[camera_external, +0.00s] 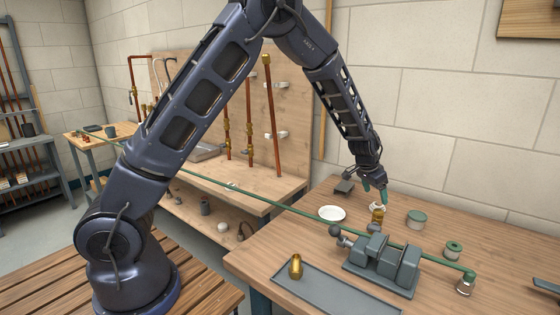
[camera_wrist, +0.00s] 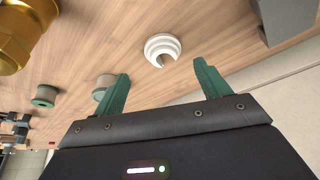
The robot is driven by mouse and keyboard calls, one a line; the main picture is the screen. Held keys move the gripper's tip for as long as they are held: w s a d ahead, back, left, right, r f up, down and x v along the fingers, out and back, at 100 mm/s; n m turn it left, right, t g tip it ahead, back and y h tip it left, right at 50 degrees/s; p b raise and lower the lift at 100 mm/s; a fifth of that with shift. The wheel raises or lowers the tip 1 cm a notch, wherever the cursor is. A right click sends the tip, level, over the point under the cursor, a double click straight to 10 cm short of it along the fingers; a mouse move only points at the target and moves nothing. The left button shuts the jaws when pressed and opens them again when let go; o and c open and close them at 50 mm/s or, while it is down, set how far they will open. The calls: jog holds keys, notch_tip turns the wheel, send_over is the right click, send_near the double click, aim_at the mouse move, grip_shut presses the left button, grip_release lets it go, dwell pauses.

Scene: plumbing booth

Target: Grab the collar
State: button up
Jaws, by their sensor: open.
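A white stepped ring (camera_wrist: 162,49), which looks like the collar, sits on the wooden bench in the wrist view. It lies beyond my gripper (camera_wrist: 161,68), roughly between the two green fingertips, with bare bench showing between. The fingers are spread apart with nothing between them. In the external view my gripper (camera_external: 382,195) points down just above a small white thing (camera_external: 377,205), likely the same ring. A brass piece (camera_external: 378,215) stands right in front of it and partly hides it. Whether the fingers touch the ring cannot be told there.
A large brass fitting (camera_wrist: 20,32) is close at the wrist view's upper left. Green-topped tins (camera_external: 417,217) and a white dish (camera_external: 331,213) flank the gripper. A grey vise (camera_external: 385,265) and a long green pipe (camera_external: 270,202) lie in front. A grey block (camera_external: 344,186) stands behind.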

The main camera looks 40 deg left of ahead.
jog(key=shift+a+x, duration=0.15)
jog(key=shift+x, duration=1.35)
jog(key=shift+a+x, duration=0.15)
jog(key=shift+x, duration=1.35)
jog(key=shift+w, duration=0.1)
jog(key=c, duration=1)
